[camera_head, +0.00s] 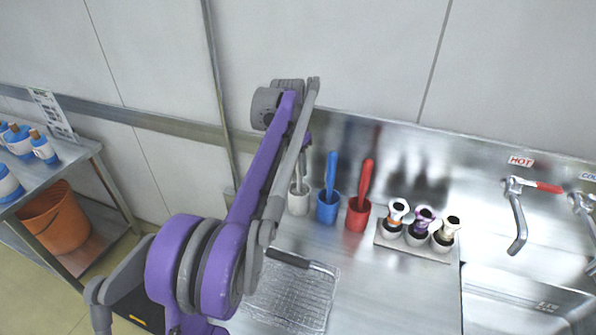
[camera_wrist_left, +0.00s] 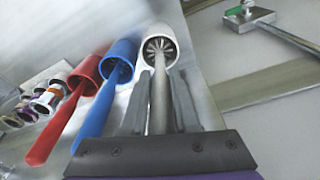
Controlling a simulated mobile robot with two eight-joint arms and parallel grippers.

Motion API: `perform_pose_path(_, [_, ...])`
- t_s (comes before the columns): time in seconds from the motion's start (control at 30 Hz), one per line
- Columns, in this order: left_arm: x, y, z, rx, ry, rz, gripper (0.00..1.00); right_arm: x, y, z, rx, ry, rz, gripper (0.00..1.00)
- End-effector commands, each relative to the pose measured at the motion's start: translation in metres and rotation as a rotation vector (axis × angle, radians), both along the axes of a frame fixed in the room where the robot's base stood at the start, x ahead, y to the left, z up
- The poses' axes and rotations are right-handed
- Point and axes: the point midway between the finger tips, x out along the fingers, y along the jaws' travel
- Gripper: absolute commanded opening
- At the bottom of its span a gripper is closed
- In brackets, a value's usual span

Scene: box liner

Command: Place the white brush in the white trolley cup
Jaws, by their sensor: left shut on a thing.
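The white cup (camera_head: 298,206) stands at the back of the steel worktop, left of a blue cup and a red cup. In the left wrist view the white cup (camera_wrist_left: 167,31) has its mouth towards my gripper. My left gripper (camera_wrist_left: 161,85) is shut on the pale handle of the white brush (camera_wrist_left: 159,100). The handle runs straight to the cup's mouth, and radiating bristles show within the rim. How deep the head sits is hidden. In the head view my arm partly covers the gripper and brush. My right gripper is not in view.
A blue brush in a blue cup (camera_head: 327,212) and a red brush in a red cup (camera_head: 357,218) stand close to the right. A holder (camera_head: 410,247) with several small brushes, a tap (camera_head: 517,225) and a sink lie further right. A wire tray (camera_head: 291,297) lies in front.

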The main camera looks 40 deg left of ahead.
Motion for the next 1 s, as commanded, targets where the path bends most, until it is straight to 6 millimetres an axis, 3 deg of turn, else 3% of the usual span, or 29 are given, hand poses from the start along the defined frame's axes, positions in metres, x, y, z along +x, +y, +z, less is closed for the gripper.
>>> perform_pose_path(0.1, [0.0, 0.0, -0.013, 0.0, 0.0, 0.0, 0.0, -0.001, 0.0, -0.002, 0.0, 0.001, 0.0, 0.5])
perform_pose_path(0.5, [0.0, 0.0, -0.018, 0.0, 0.0, 0.0, 0.0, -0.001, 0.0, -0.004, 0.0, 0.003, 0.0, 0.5])
perform_pose_path(0.53, [0.0, 0.0, -0.017, 0.0, 0.0, 0.0, 0.34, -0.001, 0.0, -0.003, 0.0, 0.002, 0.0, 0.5])
perform_pose_path(0.67, [0.0, 0.0, -0.017, 0.0, 0.0, 0.0, 0.58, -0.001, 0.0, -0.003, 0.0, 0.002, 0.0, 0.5])
perform_pose_path(1.0, [0.0, 0.0, -0.014, 0.0, 0.0, 0.0, 0.59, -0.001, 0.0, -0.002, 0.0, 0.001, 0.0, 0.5])
